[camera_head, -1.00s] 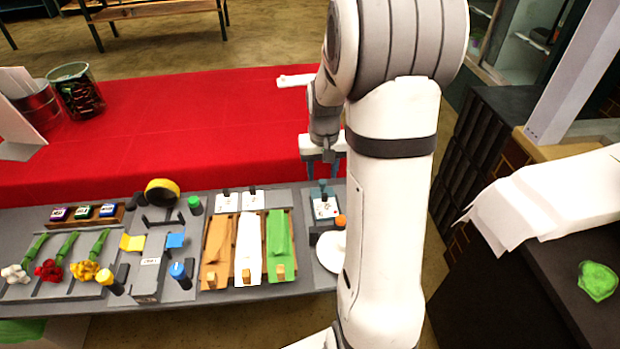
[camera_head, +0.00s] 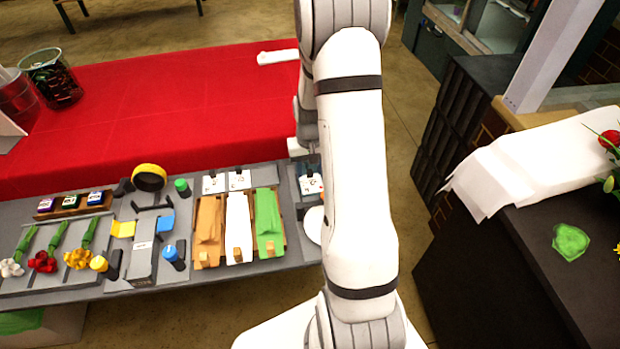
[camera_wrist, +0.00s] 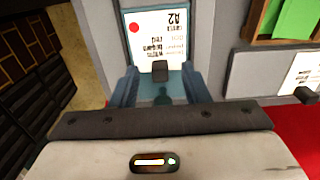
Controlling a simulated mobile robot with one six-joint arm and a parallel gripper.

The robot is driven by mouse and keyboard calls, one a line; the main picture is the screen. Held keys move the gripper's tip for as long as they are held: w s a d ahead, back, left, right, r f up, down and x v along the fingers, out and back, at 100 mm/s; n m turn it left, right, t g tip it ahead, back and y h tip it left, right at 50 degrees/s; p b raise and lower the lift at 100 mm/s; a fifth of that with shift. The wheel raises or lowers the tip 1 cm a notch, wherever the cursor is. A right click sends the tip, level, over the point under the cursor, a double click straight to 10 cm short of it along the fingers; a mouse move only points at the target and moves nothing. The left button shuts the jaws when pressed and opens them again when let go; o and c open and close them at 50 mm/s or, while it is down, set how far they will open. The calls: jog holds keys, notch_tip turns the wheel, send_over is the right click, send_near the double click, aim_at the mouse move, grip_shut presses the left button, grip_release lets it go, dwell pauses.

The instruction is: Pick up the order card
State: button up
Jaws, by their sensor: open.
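A white order card (camera_wrist: 150,45) with a red dot, printed lines and "A2" lies in a blue-grey holder, in front of my open gripper (camera_wrist: 161,72) in the wrist view. A small dark knob (camera_wrist: 160,71) shows at the card's near edge, between the two blue fingers. I cannot tell whether the fingers touch the card. In the head view the card (camera_head: 310,184) shows at the right end of the grey station, and my arm hides most of the gripper there.
Two more white cards (camera_head: 213,184) (camera_head: 239,180) sit to the left, above brown, white and green wrap stacks (camera_head: 268,222). A white round thing (camera_head: 313,225) is partly behind my arm. A red-covered table (camera_head: 180,115) lies behind. A dark counter (camera_head: 530,235) stands at right.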

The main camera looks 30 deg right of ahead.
jog(key=shift+c, duration=0.5)
grip_shut()
jog(key=shift+r, duration=0.1)
